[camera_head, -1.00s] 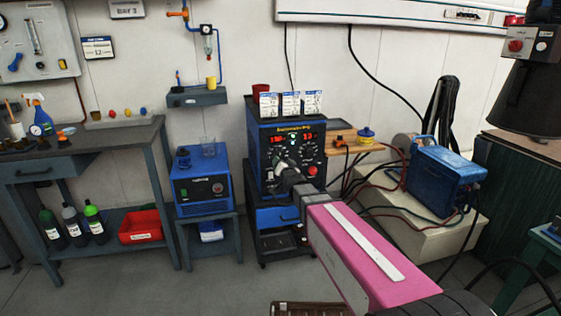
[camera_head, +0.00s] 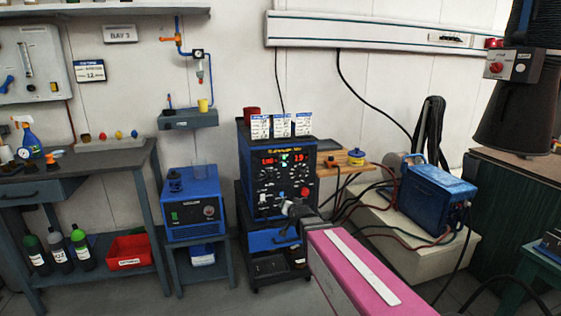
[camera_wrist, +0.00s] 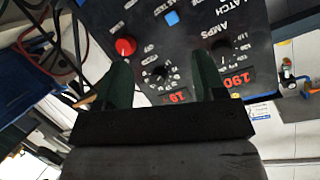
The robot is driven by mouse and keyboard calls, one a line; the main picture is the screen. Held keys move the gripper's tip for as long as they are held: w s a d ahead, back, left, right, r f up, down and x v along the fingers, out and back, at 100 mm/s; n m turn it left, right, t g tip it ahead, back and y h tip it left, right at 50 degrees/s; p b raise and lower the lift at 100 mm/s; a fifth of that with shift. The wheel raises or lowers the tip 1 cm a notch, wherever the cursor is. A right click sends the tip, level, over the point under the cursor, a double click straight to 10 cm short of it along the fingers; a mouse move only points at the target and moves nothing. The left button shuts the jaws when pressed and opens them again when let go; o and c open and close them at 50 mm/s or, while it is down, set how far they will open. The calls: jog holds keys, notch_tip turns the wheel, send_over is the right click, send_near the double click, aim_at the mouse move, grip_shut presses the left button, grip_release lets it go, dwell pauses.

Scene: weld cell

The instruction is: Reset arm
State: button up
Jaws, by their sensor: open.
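My arm, with a pink link, reaches from the bottom right toward the blue welding machine (camera_head: 262,205) in the head view. My gripper (camera_head: 288,208) is small there, in front of the lower part of the machine's dark panel. In the wrist view my gripper (camera_wrist: 165,75) shows two dark green fingers spread apart with nothing between them. Beyond them is the machine's control panel (camera_wrist: 190,30), with a red knob (camera_wrist: 125,46), black knobs, a blue button and red number displays. I cannot tell how near the fingertips are to the panel.
A smaller blue unit (camera_head: 193,205) stands on a stand to the left, beside a workbench (camera_head: 85,180) with bottles and a red bin (camera_head: 130,251) below. A blue case (camera_head: 437,195) with cables lies on a pale block (camera_head: 405,250) at right. Floor shows in front.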

jog(key=s+d+f+n+g+h, duration=0.1)
jog(key=s+d+f+g, duration=0.5)
jog(key=s, duration=0.5)
jog(key=s+d+f+n+g+h, duration=0.1)
jog(key=s+d+f+g, duration=0.6)
jog(key=s+d, duration=0.2)
jog(key=shift+s+f+g+h, duration=0.2)
jog(key=shift+s+g+h, duration=0.15)
jog(key=shift+s, duration=0.55)
